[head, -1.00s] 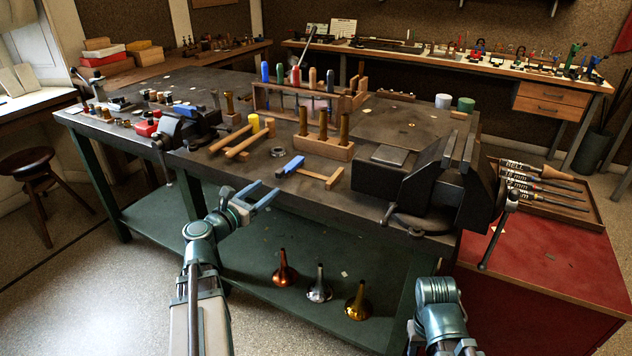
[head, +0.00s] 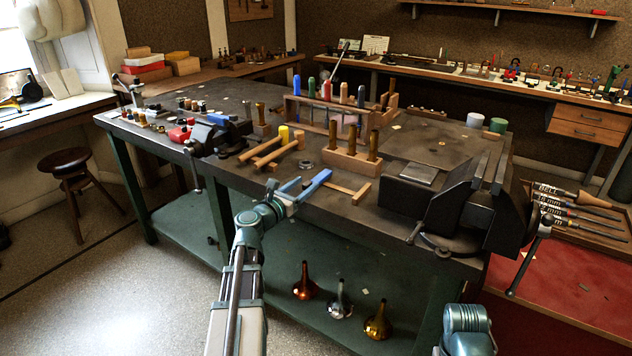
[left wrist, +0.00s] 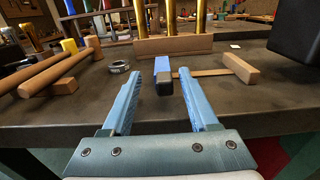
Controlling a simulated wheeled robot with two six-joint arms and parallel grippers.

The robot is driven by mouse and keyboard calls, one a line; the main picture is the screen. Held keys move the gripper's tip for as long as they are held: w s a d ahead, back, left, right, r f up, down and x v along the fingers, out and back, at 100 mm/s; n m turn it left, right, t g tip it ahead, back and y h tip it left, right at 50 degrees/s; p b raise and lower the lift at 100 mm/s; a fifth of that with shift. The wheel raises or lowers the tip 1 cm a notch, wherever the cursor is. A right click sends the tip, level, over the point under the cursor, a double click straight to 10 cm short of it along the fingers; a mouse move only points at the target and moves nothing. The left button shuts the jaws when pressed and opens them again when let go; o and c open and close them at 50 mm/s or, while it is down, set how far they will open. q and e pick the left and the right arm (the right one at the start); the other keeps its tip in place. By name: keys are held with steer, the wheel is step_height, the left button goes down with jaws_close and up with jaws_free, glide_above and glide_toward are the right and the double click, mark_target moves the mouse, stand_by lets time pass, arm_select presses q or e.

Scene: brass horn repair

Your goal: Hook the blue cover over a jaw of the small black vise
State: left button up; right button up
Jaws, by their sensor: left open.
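The blue cover (head: 319,181) lies on the bench near its front edge, beside a wooden T-shaped tool. In the left wrist view the blue cover (left wrist: 162,66) shows a dark near end and appears between my fingers, with gaps on both sides. My left gripper (head: 286,183) is open and empty, at the bench's front edge just left of the cover. The small black vise (head: 203,136) stands at the bench's left front; a blue piece (head: 218,119) shows at its top. My right gripper is out of view; only part of that arm shows at the bottom right.
A wooden T-shaped tool (head: 360,193) lies right of the cover. Behind stand a wooden block with brass posts (head: 350,163), a metal ring (head: 306,165) and wooden bars (head: 270,150). A large black vise (head: 440,205) fills the bench's right end.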

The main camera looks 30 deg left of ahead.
mark_target(317, 180)
arm_select(q)
steer(key=w, duration=0.5)
steer(key=shift+w+d+r, duration=0.1)
steer(key=shift+d+r, duration=0.05)
steer(key=shift+d, duration=0.25)
jaws_close()
